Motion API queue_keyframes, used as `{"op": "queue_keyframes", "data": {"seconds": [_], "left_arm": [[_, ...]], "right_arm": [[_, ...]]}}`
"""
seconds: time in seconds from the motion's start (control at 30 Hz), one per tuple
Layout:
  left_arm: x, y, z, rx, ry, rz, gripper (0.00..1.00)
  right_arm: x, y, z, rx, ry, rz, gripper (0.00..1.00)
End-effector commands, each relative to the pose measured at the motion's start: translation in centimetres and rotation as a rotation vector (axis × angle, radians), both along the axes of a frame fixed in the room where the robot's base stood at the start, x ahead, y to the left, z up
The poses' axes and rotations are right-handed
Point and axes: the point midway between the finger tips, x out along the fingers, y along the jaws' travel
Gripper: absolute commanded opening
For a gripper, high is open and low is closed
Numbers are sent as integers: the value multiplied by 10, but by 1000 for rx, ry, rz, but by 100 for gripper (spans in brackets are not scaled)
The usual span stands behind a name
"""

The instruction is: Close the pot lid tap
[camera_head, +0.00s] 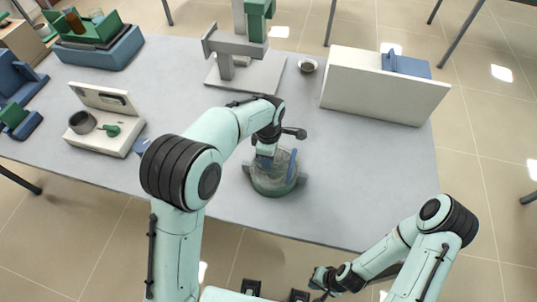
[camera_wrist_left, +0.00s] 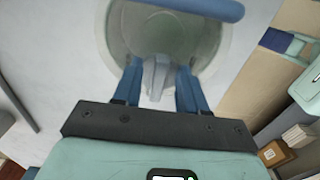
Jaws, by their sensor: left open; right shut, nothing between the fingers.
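The round pot (camera_head: 273,187) with a greenish, see-through lid stands on the grey table near its front edge. In the left wrist view the lid (camera_wrist_left: 200,50) lies below the fingers, with a blue bar (camera_wrist_left: 190,6) crossing the top. A small pale grey piece, apparently the tap (camera_wrist_left: 157,75), shows between my two blue left fingers. My left gripper (camera_head: 265,161) is over the pot and open; whether a finger touches the tap I cannot tell. My right gripper (camera_head: 320,283) is shut and empty, low in front of the table, away from the pot.
A grey-white stand (camera_head: 245,75) and a small bowl (camera_head: 308,65) are behind the pot. A white box (camera_head: 385,95) stands at back right, a white device (camera_head: 100,135) with a dark cup (camera_head: 82,122) at left. The table right of the pot is clear.

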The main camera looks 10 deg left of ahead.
Motion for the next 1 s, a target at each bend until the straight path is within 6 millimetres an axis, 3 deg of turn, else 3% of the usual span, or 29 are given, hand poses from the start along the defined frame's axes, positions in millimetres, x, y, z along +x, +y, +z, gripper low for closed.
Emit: {"op": "queue_keyframes", "data": {"seconds": [0.17, 0.5, 0.7, 1.0], "left_arm": [[0, 0, 12, 0, -2, -1, 42], [1, 0, 86, -1, -5, 0, 42], [1, 0, 120, -1, -3, 1, 42], [0, 0, 135, 0, -1, 0, 42]], "right_arm": [[1, 0, 2, 0, -1, 0, 0], [9, 0, 12, 0, -10, 0, 0], [14, 0, 18, 0, -16, 0, 0], [15, 0, 20, 0, -17, 0, 0]]}}
